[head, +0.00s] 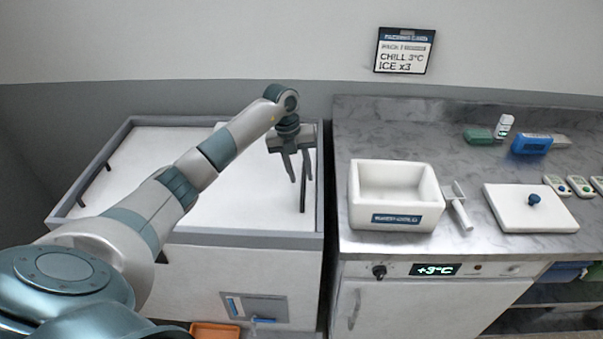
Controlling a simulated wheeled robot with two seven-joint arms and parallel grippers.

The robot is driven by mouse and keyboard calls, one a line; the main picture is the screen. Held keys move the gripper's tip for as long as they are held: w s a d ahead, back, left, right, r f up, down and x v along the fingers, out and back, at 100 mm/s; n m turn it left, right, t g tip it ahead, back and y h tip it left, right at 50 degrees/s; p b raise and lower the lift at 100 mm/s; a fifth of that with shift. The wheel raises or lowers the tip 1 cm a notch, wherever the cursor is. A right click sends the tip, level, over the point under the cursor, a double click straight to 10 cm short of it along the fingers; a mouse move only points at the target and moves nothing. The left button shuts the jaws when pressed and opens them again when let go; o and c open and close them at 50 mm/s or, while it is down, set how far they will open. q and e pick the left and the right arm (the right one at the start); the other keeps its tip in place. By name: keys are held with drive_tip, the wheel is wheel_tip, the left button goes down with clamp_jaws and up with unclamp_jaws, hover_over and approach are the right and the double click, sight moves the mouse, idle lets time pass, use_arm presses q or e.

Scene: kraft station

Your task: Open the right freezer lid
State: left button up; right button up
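The chest freezer (180,238) stands at the left with a grey rim and two white top lids. The right freezer lid (250,205) lies flat and looks closed. Its dark upright bar handle (303,196) is near the right rim. My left gripper (300,179) points down over the right end of this lid, at the upper part of the handle. Its two fingers are apart. I cannot tell whether they touch the handle or are above it. My arm hides part of both lids. My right gripper is not in view.
The left lid (150,150) has its own dark handle (95,183). A marble counter (400,130) stands close to the freezer's right, with a white bin (395,185), a scoop (458,207) and a white lid with a blue knob (530,215). An orange tray (215,330) is low in front.

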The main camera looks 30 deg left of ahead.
use_arm(q)
drive_tip(key=shift+w+d+f, duration=0.1)
drive_tip(key=shift+d+f, duration=0.05)
drive_tip(key=shift+f, duration=0.85)
clamp_jaws()
